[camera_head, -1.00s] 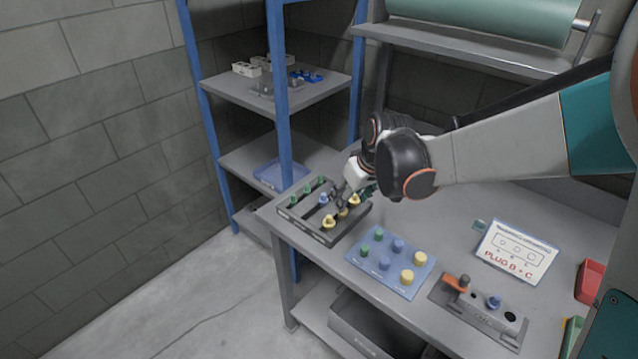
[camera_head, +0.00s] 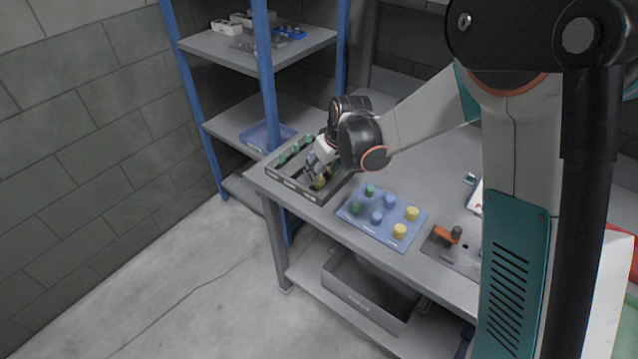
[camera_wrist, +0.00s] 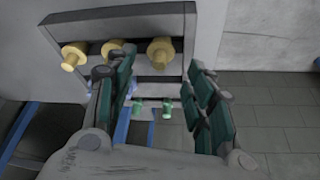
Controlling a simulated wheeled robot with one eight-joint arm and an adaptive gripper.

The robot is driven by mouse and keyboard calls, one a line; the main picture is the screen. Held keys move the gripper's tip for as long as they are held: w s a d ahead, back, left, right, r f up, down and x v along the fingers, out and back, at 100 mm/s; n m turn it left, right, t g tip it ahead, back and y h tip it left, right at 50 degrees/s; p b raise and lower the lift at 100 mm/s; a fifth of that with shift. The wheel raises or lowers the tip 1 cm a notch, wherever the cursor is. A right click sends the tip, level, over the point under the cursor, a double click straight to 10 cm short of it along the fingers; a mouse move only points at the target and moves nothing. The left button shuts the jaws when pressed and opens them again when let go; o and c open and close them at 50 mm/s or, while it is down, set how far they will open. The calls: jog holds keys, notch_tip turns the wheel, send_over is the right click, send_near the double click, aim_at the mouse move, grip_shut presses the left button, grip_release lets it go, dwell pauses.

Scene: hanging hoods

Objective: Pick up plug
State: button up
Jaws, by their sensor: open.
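My gripper (camera_head: 313,171) is open at the dark grey rack (camera_head: 283,183) on the left end of the bench. In the wrist view its two green-padded fingers (camera_wrist: 157,92) stand apart. Three yellow plugs (camera_wrist: 160,52) sit in a row along the rack beyond the fingers. Green plugs (camera_wrist: 167,109) and part of a blue plug show farther off between the fingers. In the head view green plugs (camera_head: 295,149) stand in the rack's left row. A yellow plug (camera_head: 320,184) shows just below the fingers. Whether a finger touches it, I cannot tell.
A blue board (camera_head: 371,231) with green, blue and yellow plugs lies right of the rack. A grey fixture with an orange clamp (camera_head: 443,233) is farther right, partly hidden by my arm. A blue-post shelf (camera_head: 268,90) stands behind on the left. A grey bin (camera_head: 365,306) is below.

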aim_at(319, 181)
jog(key=b+x, duration=0.1)
jog(key=x, duration=0.3)
jog(key=shift+w+a+f+b, duration=0.1)
jog(key=shift+w+f+b, duration=0.1)
jog(key=shift+f+b, duration=0.1)
jog(key=c, duration=0.9)
jog(key=shift+o, duration=0.2)
jog(key=shift+r, duration=0.2)
